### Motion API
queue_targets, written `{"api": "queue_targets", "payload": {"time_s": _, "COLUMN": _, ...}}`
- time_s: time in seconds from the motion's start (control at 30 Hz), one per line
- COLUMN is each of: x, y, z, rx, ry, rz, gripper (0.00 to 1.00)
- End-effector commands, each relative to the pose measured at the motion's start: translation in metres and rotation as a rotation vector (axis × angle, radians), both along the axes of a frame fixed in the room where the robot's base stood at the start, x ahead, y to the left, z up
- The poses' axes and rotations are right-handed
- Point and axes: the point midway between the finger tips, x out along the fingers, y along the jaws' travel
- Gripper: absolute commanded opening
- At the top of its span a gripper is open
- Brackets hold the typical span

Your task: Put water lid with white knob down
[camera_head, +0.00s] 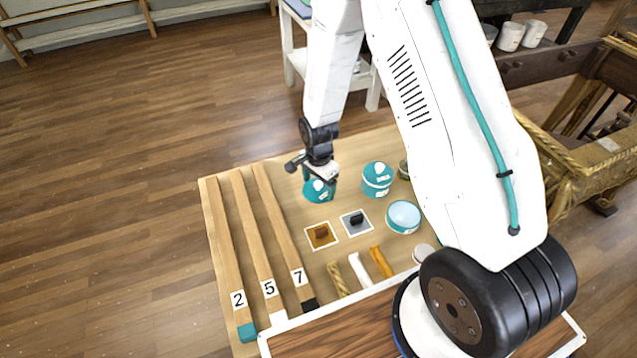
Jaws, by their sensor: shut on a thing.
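My gripper (319,175) points down near the far middle of the board and is shut on the teal lid with a white knob (317,192). The fingers partly cover the lid's top. I cannot tell whether the lid's underside touches the board or is slightly above it. A similar teal and white round container (377,180) stands to the right, apart from the held lid. An open round tin with a teal side and pale inside (403,216) stands nearer to me on the right.
A brown square tile (322,240) and a grey one (362,227) lie just nearer. Long wooden strips (266,260) numbered 2, 5 and 7 lie at left. White (360,270) and orange (381,262) pieces lie nearer. My arm hides the board's right side.

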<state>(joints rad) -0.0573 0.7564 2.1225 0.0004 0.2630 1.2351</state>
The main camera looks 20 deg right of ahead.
Motion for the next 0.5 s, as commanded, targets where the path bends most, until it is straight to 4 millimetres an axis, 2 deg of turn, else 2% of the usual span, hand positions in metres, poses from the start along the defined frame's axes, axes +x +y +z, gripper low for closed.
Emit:
{"api": "queue_targets", "payload": {"time_s": 0.07, "x": 0.000, "y": 0.000, "z": -0.003, "rx": 0.000, "ry": 0.000, "rz": 0.000, "gripper": 0.60}}
{"api": "queue_targets", "payload": {"time_s": 0.1, "x": 0.000, "y": 0.000, "z": -0.002, "rx": 0.000, "ry": 0.000, "rz": 0.000, "gripper": 0.93}}
{"api": "queue_targets", "payload": {"time_s": 0.13, "x": 0.000, "y": 0.000, "z": -0.002, "rx": 0.000, "ry": 0.000, "rz": 0.000, "gripper": 1.00}}
{"api": "queue_targets", "payload": {"time_s": 0.37, "x": 0.000, "y": 0.000, "z": -0.001, "rx": 0.000, "ry": 0.000, "rz": 0.000, "gripper": 1.00}}
{"api": "queue_targets", "payload": {"time_s": 0.5, "x": 0.001, "y": 0.000, "z": 0.009, "rx": 0.000, "ry": -0.003, "rz": 0.000, "gripper": 1.00}}
